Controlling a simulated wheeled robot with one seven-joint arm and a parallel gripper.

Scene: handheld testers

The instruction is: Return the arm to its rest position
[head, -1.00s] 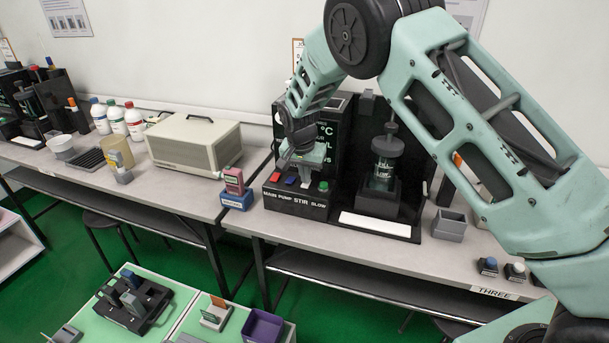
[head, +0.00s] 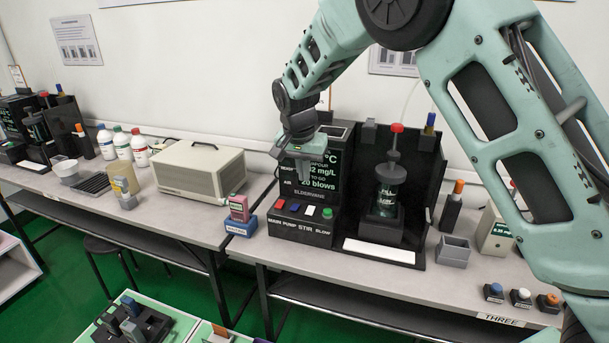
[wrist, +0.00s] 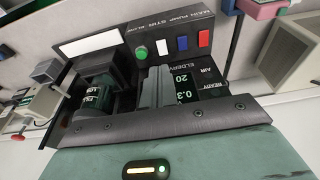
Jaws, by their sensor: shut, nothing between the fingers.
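My gripper (head: 300,152) hangs from the mint-green arm in front of the black tester's display, above its row of buttons. Its fingers also show in the wrist view (wrist: 156,88), close together with nothing between them. The tester (head: 302,222) has red, blue, white and green buttons and a lit screen that reads "20 blows" in part. The gripper hides part of that screen. My fingers appear apart from the buttons. A jar (head: 387,190) with a red-topped part above it stands in the black stand right of the screen.
A pink handheld tester (head: 238,208) sits in a blue holder left of the buttons. A beige box (head: 198,170) stands further left. A grey open box (head: 453,250) and several coloured knobs (head: 493,292) are on the right. A green-topped table (head: 170,328) is in front.

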